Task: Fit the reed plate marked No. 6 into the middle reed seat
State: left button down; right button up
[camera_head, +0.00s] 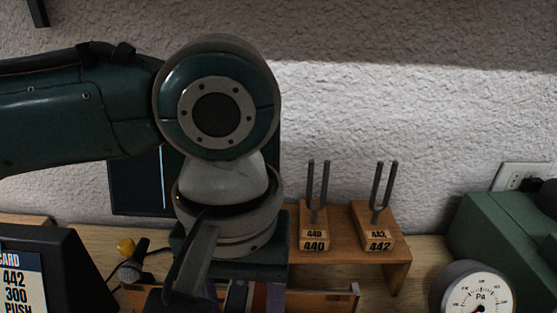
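My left arm comes in from the left, and its gripper (188,290) points down at the bottom of the head view. One dark finger shows clearly; the fingertips run to the picture's bottom edge, so whether it is open or holds anything is hidden. Below and behind it is part of a wooden holder (325,301) with a few upright dark, purple and brown pieces, mostly cut off. I cannot make out the No. 6 reed plate or the middle reed seat. My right gripper is not in view.
Two tuning forks on blocks marked 440 (314,243) and 442 (378,241) stand on a small wooden stand (398,272). A Pa gauge (474,294) and green case (505,235) are right. A wall closes the back.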

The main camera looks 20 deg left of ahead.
pick_arm(q)
jog(key=s+f+b, duration=0.1)
jog(key=f+b, duration=0.1)
jog(key=f, duration=0.1)
jog(key=s+d+f+b, duration=0.1)
jog(key=f+b, duration=0.1)
jog(key=f, duration=0.2)
jog(key=s+d+f+b, duration=0.1)
jog(key=f+b, duration=0.1)
jog(key=f, duration=0.1)
jog(key=shift+s+d+f+b, duration=0.15)
jog(key=shift+s+d+b, duration=0.05)
jog(key=shift+b, duration=0.15)
jog(key=shift+f, duration=0.5)
jog(key=shift+p, duration=0.85)
jog(key=shift+p, duration=0.3)
jog(key=shift+f+p, duration=0.4)
jog(key=shift+f, duration=0.15)
dwell(1.2)
jog(key=shift+c, duration=0.2)
grip_release()
